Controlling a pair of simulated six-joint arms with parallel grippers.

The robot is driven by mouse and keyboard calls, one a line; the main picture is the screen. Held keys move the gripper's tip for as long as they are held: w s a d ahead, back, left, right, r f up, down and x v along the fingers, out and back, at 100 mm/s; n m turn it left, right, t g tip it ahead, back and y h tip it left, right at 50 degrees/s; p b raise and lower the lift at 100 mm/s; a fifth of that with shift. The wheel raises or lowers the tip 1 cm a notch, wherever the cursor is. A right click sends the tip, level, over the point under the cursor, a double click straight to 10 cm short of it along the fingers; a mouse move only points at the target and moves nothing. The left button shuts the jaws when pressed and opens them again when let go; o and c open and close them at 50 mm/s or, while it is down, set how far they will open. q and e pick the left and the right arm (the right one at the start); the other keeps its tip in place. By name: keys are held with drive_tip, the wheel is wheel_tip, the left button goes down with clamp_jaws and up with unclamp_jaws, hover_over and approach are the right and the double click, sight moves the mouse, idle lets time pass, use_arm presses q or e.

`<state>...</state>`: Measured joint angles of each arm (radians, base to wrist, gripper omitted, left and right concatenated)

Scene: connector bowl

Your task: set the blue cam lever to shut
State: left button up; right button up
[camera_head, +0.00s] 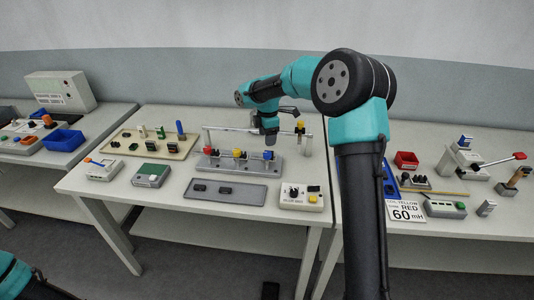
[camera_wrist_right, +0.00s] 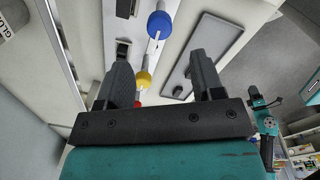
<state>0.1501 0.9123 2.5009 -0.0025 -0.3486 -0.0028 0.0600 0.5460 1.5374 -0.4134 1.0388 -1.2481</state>
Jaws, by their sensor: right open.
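The blue cam lever (camera_head: 268,155) has a blue knob and stands at the right end of a grey fixture (camera_head: 222,166), beside a yellow-knobbed lever (camera_head: 238,153) and a red-knobbed one (camera_head: 208,150). My right gripper (camera_head: 270,139) hangs just above the blue lever, partly hiding its top. In the right wrist view the right gripper (camera_wrist_right: 160,70) is open and empty. The blue knob (camera_wrist_right: 159,24) lies beyond its fingertips, and the yellow knob (camera_wrist_right: 144,79) shows between the fingers. Part of my left arm shows at the lower left of the head view; its jaws are not clear.
A beige board (camera_head: 150,150) is at left.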

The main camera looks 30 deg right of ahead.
sight(267, 153)
wheel_tip(267, 153, down, 8)
drive_tip(key=shift+w+f, duration=0.15)
drive_tip(key=shift+f, duration=0.05)
drive_tip(key=shift+c, duration=0.2)
drive_tip(key=c, duration=0.9)
